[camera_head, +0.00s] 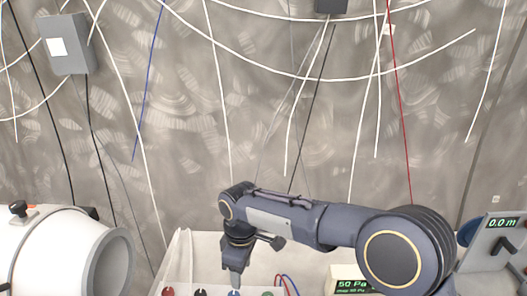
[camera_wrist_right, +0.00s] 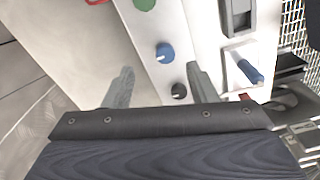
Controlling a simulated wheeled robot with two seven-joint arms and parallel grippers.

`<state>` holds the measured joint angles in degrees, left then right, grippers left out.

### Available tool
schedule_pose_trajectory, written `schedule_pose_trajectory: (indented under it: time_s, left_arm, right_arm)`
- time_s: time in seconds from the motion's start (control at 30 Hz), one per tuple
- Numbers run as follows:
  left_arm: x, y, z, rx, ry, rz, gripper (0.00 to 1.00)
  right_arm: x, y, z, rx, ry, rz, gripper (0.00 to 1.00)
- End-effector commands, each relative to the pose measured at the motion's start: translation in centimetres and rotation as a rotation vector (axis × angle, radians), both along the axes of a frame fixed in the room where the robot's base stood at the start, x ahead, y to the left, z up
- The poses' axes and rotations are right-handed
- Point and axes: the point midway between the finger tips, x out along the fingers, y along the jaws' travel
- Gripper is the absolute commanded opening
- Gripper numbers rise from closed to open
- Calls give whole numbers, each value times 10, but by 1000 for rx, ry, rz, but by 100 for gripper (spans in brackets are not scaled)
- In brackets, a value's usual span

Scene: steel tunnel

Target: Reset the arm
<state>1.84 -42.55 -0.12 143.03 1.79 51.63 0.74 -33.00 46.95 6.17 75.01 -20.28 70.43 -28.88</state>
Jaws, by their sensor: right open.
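My right arm (camera_head: 290,224) reaches in from the right in the head view and bends down at its wrist. My right gripper (camera_head: 235,282) points down over a row of knobs at the bottom edge. In the right wrist view the gripper (camera_wrist_right: 160,72) has its two grey fingers spread apart, with nothing held between them. A blue knob (camera_wrist_right: 165,52) on a pale panel (camera_wrist_right: 187,20) shows just beyond the fingertips. I cannot tell if a finger touches the panel. My left gripper is in neither view.
A black knob (camera_wrist_right: 179,91) and a green knob (camera_wrist_right: 144,5) flank the blue one. A blue-handled lever (camera_wrist_right: 249,70) sits to the right. A white cylinder (camera_head: 60,250) stands at left, a "50 Pa" display (camera_head: 352,286) below my arm. Cables hang on the back wall.

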Motion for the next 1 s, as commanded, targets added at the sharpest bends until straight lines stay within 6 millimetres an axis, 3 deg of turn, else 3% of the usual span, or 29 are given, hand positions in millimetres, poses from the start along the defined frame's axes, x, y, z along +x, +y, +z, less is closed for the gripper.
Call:
schedule_pose_trajectory:
  time_s: [0.03, 0.2, 0.37, 0.5, 0.63, 0.8, 1.0]
  left_arm:
    - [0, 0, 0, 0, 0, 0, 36]
    - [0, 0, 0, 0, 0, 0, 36]
    - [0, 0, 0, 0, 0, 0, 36]
    - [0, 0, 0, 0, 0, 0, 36]
    - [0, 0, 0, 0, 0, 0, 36]
    - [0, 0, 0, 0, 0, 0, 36]
    - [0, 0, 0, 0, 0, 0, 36]
  right_arm:
    - [0, -25, 17, 26, -12, -64, 52]
    - [-24, -113, 62, 135, -36, -334, 52]
    - [-70, -187, 85, 245, -60, -610, 52]
    - [-121, -236, 90, 344, -80, -855, 52]
    - [-170, -263, 81, 441, -100, -1075, 52]
    - [-216, -275, 63, 548, -123, -1296, 52]
    - [-237, -276, 49, 607, -134, -1409, 52]
